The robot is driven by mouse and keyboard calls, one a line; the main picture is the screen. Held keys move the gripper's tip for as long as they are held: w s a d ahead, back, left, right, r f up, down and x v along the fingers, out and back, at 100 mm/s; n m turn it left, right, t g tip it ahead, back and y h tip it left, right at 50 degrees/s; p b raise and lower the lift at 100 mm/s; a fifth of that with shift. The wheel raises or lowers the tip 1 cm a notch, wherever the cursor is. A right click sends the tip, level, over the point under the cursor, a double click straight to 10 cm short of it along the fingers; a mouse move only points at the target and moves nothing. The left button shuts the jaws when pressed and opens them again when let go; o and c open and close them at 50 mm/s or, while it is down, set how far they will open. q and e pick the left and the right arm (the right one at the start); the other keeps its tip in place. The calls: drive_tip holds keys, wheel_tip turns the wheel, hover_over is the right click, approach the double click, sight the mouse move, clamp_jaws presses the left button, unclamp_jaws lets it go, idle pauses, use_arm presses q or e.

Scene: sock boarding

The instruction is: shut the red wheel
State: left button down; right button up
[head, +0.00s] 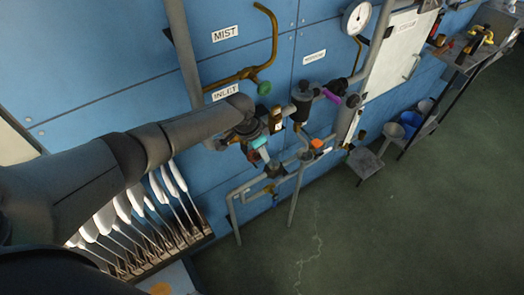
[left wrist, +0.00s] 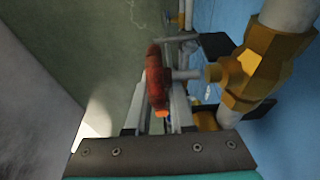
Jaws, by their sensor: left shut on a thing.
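The red wheel (left wrist: 154,76) shows edge-on in the left wrist view, on a grey stem that runs right into a brass valve body (left wrist: 245,72). My left gripper (left wrist: 158,112) has its fingers on the wheel and is shut on it. In the head view my left gripper (head: 265,157) reaches down among the pipes below the INLET sign, its teal part showing. My right gripper is not in view.
Grey pipes (head: 296,195) surround my left gripper on the blue wall. Nearby are an orange handle (head: 317,143), a purple lever (head: 331,96) and a green knob (head: 264,88). A rack of white boards (head: 165,200) stands at lower left.

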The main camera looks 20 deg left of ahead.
sight(249, 153)
use_arm(q)
drive_tip(key=c, duration=0.8)
unclamp_jaws()
drive_tip(key=shift+r, duration=0.1)
drive_tip(key=shift+s+a+r, duration=0.15)
drive_tip(key=shift+r, duration=0.45)
drive_tip(key=p+v, duration=0.1)
drive_tip(key=v, duration=1.3)
drive_tip(key=shift+p, duration=0.3)
